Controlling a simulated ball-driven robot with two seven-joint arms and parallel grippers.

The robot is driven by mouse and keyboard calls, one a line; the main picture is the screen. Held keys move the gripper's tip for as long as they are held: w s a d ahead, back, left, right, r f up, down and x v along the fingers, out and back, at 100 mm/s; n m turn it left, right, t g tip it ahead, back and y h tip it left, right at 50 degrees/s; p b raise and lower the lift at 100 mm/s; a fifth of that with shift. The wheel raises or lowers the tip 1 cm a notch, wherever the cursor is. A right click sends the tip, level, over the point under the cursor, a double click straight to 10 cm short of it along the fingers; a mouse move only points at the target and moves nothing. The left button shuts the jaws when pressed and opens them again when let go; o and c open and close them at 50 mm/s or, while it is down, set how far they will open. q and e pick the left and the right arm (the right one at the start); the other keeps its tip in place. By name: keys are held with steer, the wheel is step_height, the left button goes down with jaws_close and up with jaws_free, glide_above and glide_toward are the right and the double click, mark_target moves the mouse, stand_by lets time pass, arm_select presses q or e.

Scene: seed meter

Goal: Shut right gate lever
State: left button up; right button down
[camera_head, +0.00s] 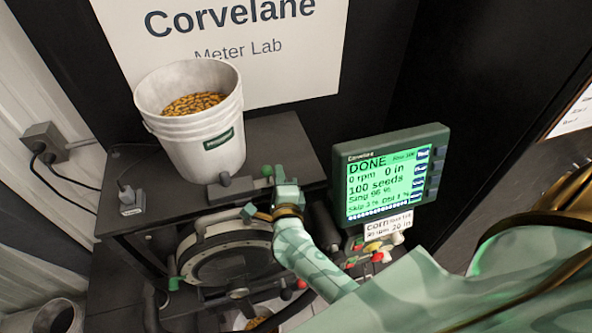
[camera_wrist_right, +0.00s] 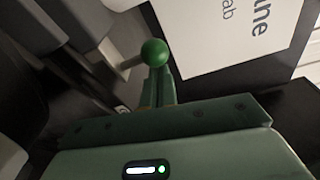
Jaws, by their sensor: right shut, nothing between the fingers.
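A lever with a green ball knob (camera_head: 267,170) sticks out at the front of the dark shelf, just below the white bucket. My right gripper (camera_head: 280,172) is shut and empty, with its fingertips right beside the knob. In the right wrist view the green knob (camera_wrist_right: 154,52) sits on a short grey stem, just off the ends of my closed fingers (camera_wrist_right: 158,85). Whether they touch it I cannot tell. My forearm hides part of the machine below. My left gripper is out of view.
The white bucket (camera_head: 193,135) of seed stands on the shelf (camera_head: 275,135). A monitor (camera_head: 390,177) reading DONE and 0 rpm is right of my gripper. The round meter housing (camera_head: 235,268) is below, with a green knob (camera_head: 174,284) at its left and a red one (camera_head: 301,284) at its right.

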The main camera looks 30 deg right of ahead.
steer(key=shift+w+a, duration=0.15)
steer(key=shift+a, duration=0.45)
steer(key=shift+d, duration=0.15)
steer(key=shift+s+a, duration=0.3)
steer(key=shift+s, duration=0.15)
steer(key=p+v, duration=0.2)
steer(key=v, duration=1.3)
steer(key=shift+s, duration=0.3)
steer(key=shift+d+f, duration=0.1)
steer(key=shift+d, duration=0.05)
